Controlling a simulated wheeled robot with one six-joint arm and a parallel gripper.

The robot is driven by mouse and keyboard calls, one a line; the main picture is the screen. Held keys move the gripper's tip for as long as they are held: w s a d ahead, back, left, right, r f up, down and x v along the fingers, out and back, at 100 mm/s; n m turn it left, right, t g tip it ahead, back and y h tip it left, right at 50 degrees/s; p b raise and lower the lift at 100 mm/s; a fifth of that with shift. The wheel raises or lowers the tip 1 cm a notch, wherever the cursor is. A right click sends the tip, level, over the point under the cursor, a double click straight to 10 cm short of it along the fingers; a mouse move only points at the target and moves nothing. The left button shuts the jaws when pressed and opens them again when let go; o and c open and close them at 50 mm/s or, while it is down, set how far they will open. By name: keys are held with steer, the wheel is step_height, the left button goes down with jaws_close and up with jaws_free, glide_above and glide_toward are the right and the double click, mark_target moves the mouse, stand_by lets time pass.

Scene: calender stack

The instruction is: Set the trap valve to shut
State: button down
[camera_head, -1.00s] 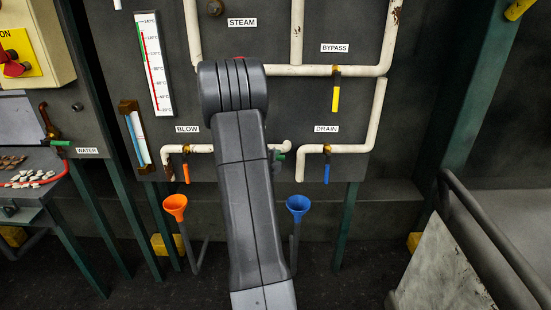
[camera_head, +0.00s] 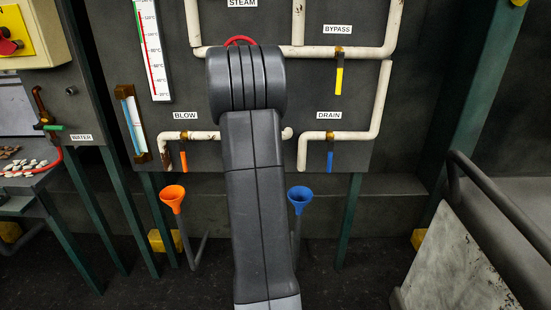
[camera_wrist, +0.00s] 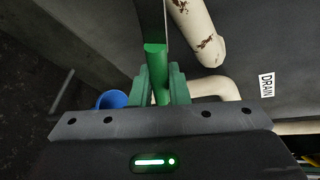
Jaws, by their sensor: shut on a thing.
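The trap valve's green handle (camera_wrist: 155,52) is in the wrist view, running up and away from between my fingers. My gripper (camera_wrist: 161,78) has one green finger on each side of the handle and is shut on it. The lower end of the handle is between the fingers. In the head view my arm covers the gripper, the green handle and the trap valve's spot between the BLOW and DRAIN pipes. No trap label shows.
The drain valve's blue handle (camera_head: 330,161) and the blow valve's orange handle (camera_head: 183,161) hang down on either side of my arm. A blue funnel (camera_head: 300,198) and an orange funnel (camera_head: 173,196) stand below. The bypass valve's yellow handle (camera_head: 339,80) is higher right.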

steer(key=a+f+m+y+b, duration=0.4)
steer(key=a+m+y+b, duration=0.2)
steer(key=b, duration=0.4)
steer(key=shift+a+m, duration=0.45)
steer(key=shift+m, duration=0.55)
steer(key=c, duration=1.4)
jaws_free()
steer(key=shift+s, duration=0.1)
steer(key=shift+p+v, duration=1.15)
steer(key=shift+v, duration=5.65)
